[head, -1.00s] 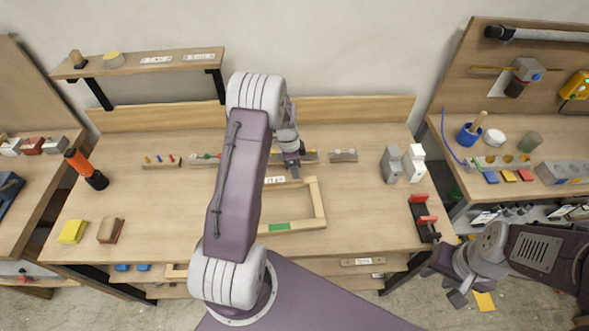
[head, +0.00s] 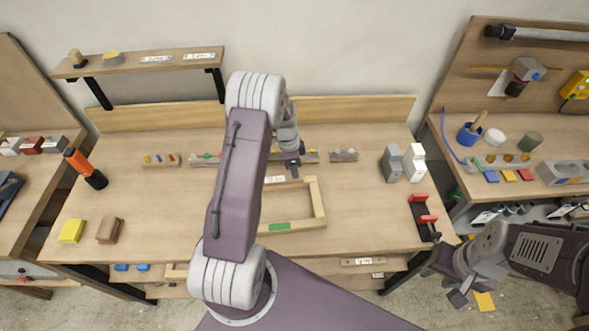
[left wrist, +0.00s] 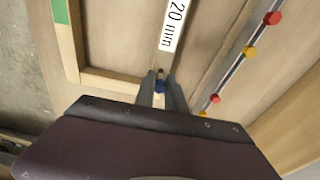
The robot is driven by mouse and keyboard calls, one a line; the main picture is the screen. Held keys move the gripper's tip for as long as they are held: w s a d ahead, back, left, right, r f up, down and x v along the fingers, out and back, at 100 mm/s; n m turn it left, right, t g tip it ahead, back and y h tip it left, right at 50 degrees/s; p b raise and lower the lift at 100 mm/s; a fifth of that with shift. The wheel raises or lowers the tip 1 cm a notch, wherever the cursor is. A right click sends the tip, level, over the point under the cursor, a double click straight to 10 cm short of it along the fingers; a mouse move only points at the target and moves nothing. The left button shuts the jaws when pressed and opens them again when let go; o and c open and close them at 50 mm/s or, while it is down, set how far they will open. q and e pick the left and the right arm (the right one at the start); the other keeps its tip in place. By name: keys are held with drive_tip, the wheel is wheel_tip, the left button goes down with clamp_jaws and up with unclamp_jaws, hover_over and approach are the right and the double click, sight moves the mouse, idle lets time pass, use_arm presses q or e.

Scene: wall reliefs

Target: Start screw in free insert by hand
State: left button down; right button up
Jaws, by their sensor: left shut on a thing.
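My left gripper (head: 294,170) hangs above the bench near the top bar of a wooden frame (head: 320,203). The frame's corner (left wrist: 75,70) lies just left of the fingers. I cannot tell whether the piece touches any insert. My right gripper (head: 460,292) is off to the right, past the bench edge, apart from these things; its jaw opening is unclear.
A screw rack (head: 161,160), a screwdriver (head: 87,170), grey and white blocks (head: 393,163) and a red clamp (head: 423,217) stand around.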

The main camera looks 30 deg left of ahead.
use_arm(q)
drive_tip(key=shift+f+b, duration=0.8)
drive_tip(key=shift+f, duration=0.1)
idle(0.4)
drive_tip(key=shift+r, duration=0.2)
drive_tip(key=shift+r+p, duration=0.45)
idle(1.3)
drive_tip(key=shift+f+b, duration=0.65)
drive_tip(key=shift+b, duration=0.05)
drive_tip(key=c, duration=1.3)
unclamp_jaws()
drive_tip(key=shift+r, duration=0.1)
drive_tip(key=r, duration=0.6)
drive_tip(key=a+r+b, duration=0.1)
drive_tip(key=r, duration=0.2)
drive_tip(key=shift+s, duration=0.3)
